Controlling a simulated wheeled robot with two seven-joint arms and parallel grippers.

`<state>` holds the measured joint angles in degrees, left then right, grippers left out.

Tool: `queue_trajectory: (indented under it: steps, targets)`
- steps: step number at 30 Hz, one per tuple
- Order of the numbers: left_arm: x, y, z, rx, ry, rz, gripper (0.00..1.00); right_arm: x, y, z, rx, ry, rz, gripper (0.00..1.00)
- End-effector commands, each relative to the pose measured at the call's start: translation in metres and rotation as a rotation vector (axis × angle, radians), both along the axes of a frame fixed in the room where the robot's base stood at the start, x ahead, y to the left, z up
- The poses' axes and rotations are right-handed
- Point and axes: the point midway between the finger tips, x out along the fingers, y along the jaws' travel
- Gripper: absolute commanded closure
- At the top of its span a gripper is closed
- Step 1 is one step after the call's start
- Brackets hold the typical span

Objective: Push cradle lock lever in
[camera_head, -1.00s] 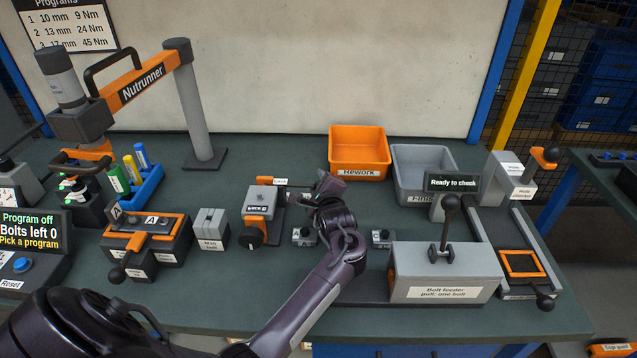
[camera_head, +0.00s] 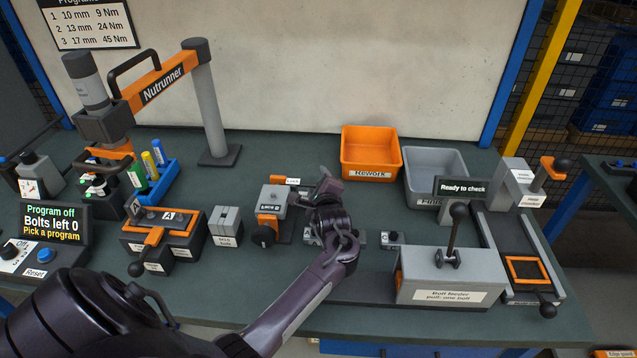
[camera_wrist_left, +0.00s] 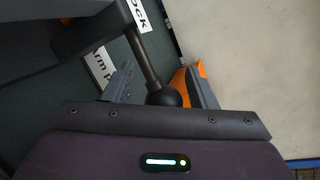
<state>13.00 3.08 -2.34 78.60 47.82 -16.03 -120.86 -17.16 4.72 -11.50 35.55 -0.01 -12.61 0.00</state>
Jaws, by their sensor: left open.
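The cradle (camera_head: 272,198) is a grey and orange fixture in the middle of the bench. An orange strip with a "Lock" label (camera_head: 290,181) lies at its back right. In the left wrist view the lock lever shows as a metal rod with a black ball knob (camera_wrist_left: 162,95). My left gripper (camera_head: 325,183) is right of the cradle, beside the label; its open fingers (camera_wrist_left: 163,88) stand on either side of the knob. I cannot tell whether either finger touches it. The lever is hidden behind my gripper in the head view. My right gripper is not in view.
A marked fixture (camera_head: 165,232) and the nutrunner stand (camera_head: 208,100) are left.

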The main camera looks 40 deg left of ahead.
Motion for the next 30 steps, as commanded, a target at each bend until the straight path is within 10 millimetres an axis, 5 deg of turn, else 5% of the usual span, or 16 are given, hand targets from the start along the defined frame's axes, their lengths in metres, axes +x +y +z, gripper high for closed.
queue_trajectory:
  steps: [18,30]
  targets:
    - [-0.049,-0.05,0.015,-0.001,0.0,-0.001,0.48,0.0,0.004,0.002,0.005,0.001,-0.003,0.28]
    - [-0.053,-0.054,0.017,-0.001,0.0,0.002,0.48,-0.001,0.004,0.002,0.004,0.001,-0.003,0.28]
